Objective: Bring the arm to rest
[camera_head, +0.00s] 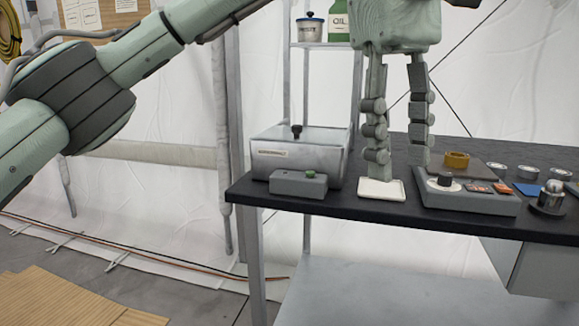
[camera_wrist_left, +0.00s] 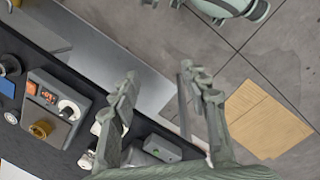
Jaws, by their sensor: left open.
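My left arm comes in from the left across the top of the head view. My left gripper (camera_head: 398,168) points down over the black-topped bench (camera_head: 335,207), with its two fingers spread and nothing between them. Its fingers appear just above or behind a small white dish (camera_head: 380,194); the exact gap cannot be told. In the left wrist view the two open fingers (camera_wrist_left: 158,75) are apart, with bench edge and floor beyond them. My right gripper is not in view.
A grey device (camera_head: 467,199) with a knob and a brass ring (camera_head: 456,160) stands right of the gripper. A lidded metal box (camera_head: 298,155) and a small green-button box (camera_head: 299,183) stand left. A shelf (camera_head: 320,45) with a pot is behind.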

